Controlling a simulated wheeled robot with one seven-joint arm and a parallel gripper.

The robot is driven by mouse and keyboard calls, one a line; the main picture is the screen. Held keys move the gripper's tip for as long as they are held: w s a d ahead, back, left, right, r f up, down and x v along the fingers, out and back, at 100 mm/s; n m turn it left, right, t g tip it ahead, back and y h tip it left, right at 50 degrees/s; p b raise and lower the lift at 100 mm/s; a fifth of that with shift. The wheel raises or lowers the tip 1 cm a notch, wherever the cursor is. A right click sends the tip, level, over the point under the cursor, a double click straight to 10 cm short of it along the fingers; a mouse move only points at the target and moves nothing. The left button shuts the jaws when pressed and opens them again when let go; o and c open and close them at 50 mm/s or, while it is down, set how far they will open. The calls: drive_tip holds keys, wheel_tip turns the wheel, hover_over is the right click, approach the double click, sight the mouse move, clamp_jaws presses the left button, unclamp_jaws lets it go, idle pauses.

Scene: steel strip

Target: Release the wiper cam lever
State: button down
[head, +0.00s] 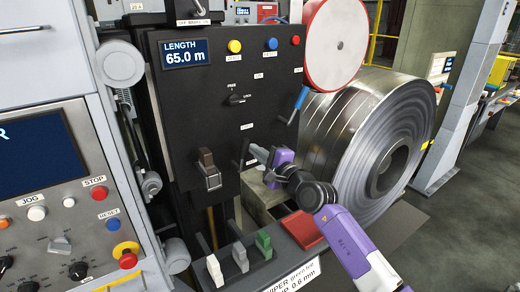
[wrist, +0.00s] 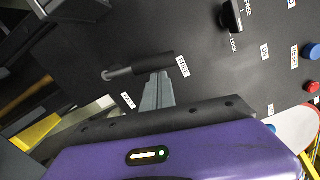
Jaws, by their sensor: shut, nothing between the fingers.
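A lever with a black grip (wrist: 152,64) on a bare metal shaft, seemingly the wiper cam lever, is on the black panel; it shows as a dark upright bar in the head view (head: 243,152). My gripper (head: 272,172) is at the lever's right in the head view. In the wrist view its grey fingertips (wrist: 158,82) are shut and empty, close against the grip's side. I cannot tell whether they touch it.
The panel carries a FREE/LOCK knob (head: 237,99), a blue-handled lever (head: 300,99) and a brown-topped lever (head: 208,168). White, grey and green tabs (head: 240,257) stand below, beside a red block (head: 303,230). A large steel coil (head: 345,130) stands behind my arm.

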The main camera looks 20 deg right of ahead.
drive_tip(key=shift+s+a+r, duration=0.1)
drive_tip(key=shift+a+r, duration=0.05)
drive_tip(key=shift+a, duration=0.25)
idle(0.3)
